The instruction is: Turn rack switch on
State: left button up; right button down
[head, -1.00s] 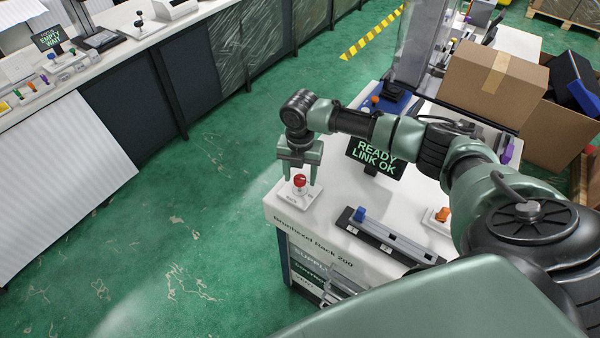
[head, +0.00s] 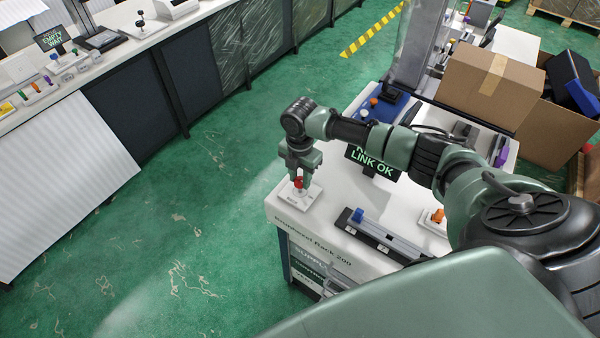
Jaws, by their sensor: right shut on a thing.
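The rack switch is a red rotary knob (head: 298,183) on a white square plate (head: 301,197) at the left front corner of the white rack top (head: 325,176). My right gripper (head: 299,176) points down over it and is shut on the red knob. The fingers hide part of the knob. My left gripper does not show.
A slotted rail with a blue knob (head: 358,215) and an orange knob (head: 437,215) sit right of the switch. A cardboard box (head: 490,85) stands at the back right. Green floor (head: 180,220) is open to the left, before a long counter (head: 110,50).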

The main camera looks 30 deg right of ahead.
aim_at(300, 179)
jog(key=c, duration=1)
grip_release()
jog(key=shift+r, duration=0.1)
notch_tip(300, 179, up, 7)
jog(key=shift+f+b, duration=0.1)
jog(key=shift+b, duration=1)
jog(key=shift+r, duration=0.45)
